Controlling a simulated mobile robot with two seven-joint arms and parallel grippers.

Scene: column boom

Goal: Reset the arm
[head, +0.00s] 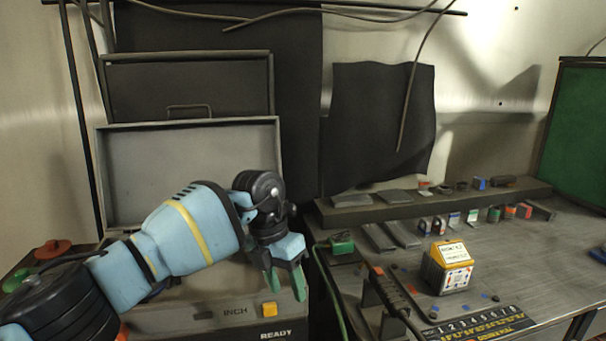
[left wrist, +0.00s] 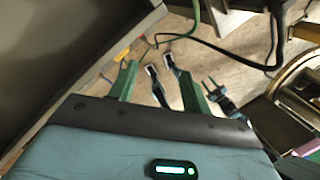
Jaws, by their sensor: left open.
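My left arm comes in from the left in the head view, light blue with black joints and a yellow band. It is bent, with its wrist turned downward. My left gripper (head: 286,283) has green fingers pointing down, in front of the grey panel with the yellow button. In the left wrist view its two green fingers (left wrist: 158,72) stand apart with nothing held between them. My right gripper shows in neither view.
A grey open box (head: 190,165) stands behind my arm. A console with a yellow button (head: 269,309) lies below the gripper. To the right, a workbench (head: 500,270) holds a yellow-topped box (head: 449,268) and a dark rack (head: 430,205). A green cable (head: 336,300) hangs beside the gripper.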

